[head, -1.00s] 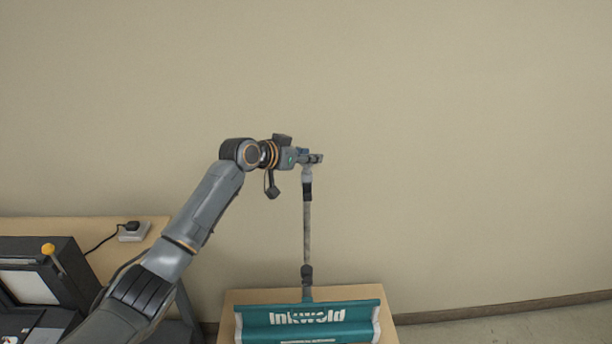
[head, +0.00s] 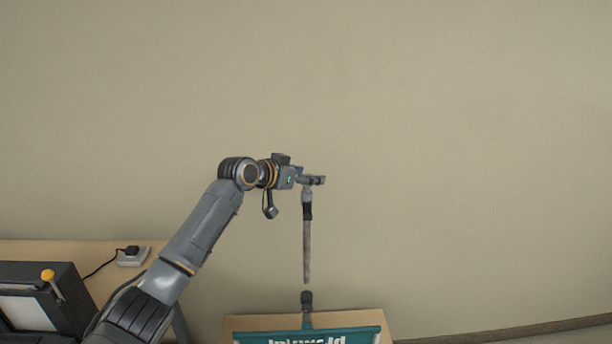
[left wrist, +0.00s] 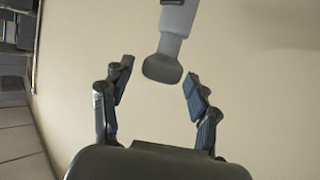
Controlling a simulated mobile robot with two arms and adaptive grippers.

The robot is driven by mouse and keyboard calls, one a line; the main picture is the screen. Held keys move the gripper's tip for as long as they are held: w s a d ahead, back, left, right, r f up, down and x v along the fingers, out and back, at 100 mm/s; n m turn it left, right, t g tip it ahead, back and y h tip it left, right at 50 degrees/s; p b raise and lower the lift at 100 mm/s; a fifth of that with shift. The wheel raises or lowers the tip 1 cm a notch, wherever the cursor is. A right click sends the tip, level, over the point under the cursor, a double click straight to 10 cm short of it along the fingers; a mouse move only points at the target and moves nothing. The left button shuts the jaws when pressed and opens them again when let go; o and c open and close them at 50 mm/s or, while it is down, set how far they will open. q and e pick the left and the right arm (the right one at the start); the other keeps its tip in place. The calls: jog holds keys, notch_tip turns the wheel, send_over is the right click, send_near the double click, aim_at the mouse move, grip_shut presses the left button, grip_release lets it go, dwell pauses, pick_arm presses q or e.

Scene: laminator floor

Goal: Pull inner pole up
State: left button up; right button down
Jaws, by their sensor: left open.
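The grey inner pole (head: 307,245) hangs upright in the head view, with a dark collar (head: 307,211) near its top. Its lower end shows a small gap above the black socket (head: 307,298) of the teal base (head: 285,336). My left gripper (head: 318,180) is at the pole's top end. In the left wrist view my left gripper (left wrist: 157,92) is open, and the grey rounded end of the pole (left wrist: 163,68) lies between its spread fingers, not visibly touching either. My right gripper is not in view.
The base stands on a wooden box or table (head: 235,323) near the bottom edge. A dark machine with a yellow knob (head: 48,275) and a white power socket (head: 131,257) are on the left table. The beige wall lies behind, with free room right.

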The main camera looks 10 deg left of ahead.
pick_arm(q)
jog(key=v, duration=1.2)
jog(key=shift+f, duration=0.1)
